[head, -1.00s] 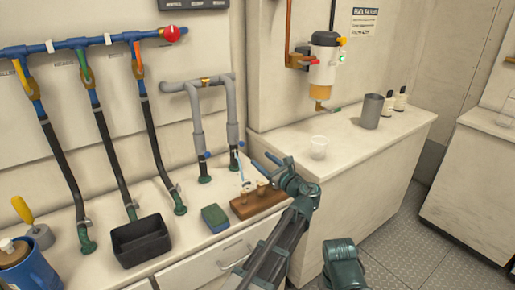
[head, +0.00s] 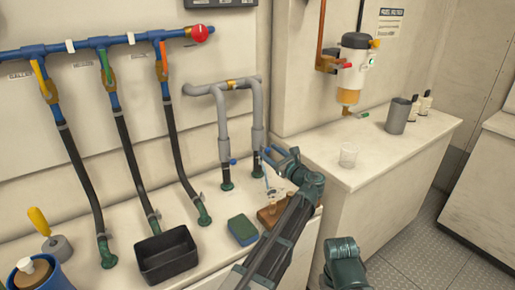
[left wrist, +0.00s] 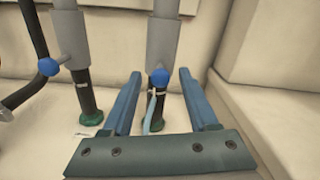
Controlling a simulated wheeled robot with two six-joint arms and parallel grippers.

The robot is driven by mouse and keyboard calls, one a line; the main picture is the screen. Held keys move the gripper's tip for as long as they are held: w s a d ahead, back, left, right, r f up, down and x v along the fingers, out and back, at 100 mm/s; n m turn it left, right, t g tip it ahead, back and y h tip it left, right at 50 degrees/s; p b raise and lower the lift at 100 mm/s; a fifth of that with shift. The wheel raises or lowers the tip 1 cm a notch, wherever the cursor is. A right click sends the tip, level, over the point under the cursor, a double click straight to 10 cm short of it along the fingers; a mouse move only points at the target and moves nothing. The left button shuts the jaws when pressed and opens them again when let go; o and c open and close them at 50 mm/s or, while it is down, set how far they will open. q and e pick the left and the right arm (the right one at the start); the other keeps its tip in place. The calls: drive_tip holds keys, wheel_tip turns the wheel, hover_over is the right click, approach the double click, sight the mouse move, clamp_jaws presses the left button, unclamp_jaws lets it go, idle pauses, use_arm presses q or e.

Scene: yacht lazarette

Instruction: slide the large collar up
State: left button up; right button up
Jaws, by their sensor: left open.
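A grey inverted-U pipe has two legs, each with a grey sleeve-like collar and a blue knob. The left collar (head: 224,150) and right collar (head: 257,137) sit above black hose ends in green fittings. I cannot tell for certain which is larger. The left wrist view also shows the left collar (left wrist: 71,38) and right collar (left wrist: 162,40). My left gripper (head: 280,154) is open and empty near the right leg. In its wrist view, the fingers (left wrist: 160,74) lie either side of that leg's blue knob (left wrist: 159,76), with no visible contact. My right gripper's fingers do not show.
A wooden block (head: 274,214) with small items, a green-blue sponge (head: 242,230) and a black bin (head: 166,256) are on the counter. Black hoses stand to the left.

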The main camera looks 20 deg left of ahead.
use_arm(q)
drive_tip(key=shift+w+a, duration=0.45)
drive_tip(key=shift+a, duration=0.1)
drive_tip(key=shift+c, duration=0.2)
clamp_jaws()
idle(0.9)
